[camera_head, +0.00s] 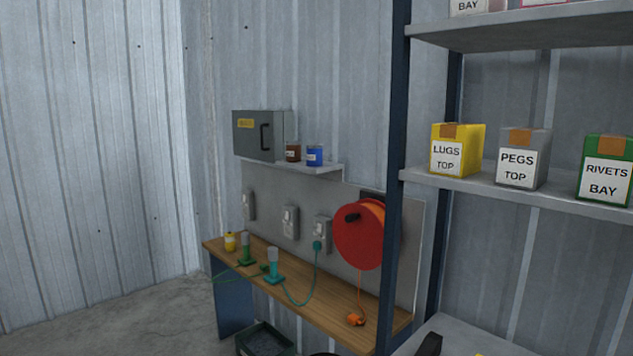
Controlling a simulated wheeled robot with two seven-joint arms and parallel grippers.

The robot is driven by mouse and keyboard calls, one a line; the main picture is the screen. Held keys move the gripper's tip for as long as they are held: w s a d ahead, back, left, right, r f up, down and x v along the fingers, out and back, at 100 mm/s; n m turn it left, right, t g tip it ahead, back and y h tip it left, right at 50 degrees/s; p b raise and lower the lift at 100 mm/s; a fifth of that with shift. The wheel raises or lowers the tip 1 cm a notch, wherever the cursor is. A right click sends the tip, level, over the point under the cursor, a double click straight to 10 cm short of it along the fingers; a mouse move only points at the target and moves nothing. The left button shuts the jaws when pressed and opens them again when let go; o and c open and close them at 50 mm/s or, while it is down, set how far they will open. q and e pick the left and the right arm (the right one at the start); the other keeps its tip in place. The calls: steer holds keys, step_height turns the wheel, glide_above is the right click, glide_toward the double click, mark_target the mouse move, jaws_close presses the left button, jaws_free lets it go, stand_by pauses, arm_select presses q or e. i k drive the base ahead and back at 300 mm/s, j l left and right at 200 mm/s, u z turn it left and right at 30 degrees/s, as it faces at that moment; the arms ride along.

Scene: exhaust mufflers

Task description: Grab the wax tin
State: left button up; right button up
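Three small tins or jars show, and their labels are too small to read, so I cannot tell which is the wax tin. A brown one (293,153) and a blue one (314,156) stand upright side by side on a small wall shelf (322,168), right of a grey metal box. A yellow one (230,242) stands at the far left end of the wooden bench (330,312). Neither of my grippers can be made out in this view.
A grey box (258,138) is beside the tins. Below are wall sockets (290,222), a red cable reel (358,236), corded green (246,252) and teal (273,268) items, and a dark crate (264,340). A shelving rack (397,200) with labelled boxes stands right. Floor at left is clear.

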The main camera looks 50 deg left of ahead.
mark_target(314, 152)
steer(key=i+l, duration=0.15)
steer(key=i, duration=0.5)
steer(key=i+l, duration=0.15)
steer(key=i, duration=0.55)
steer(key=u, duration=2)
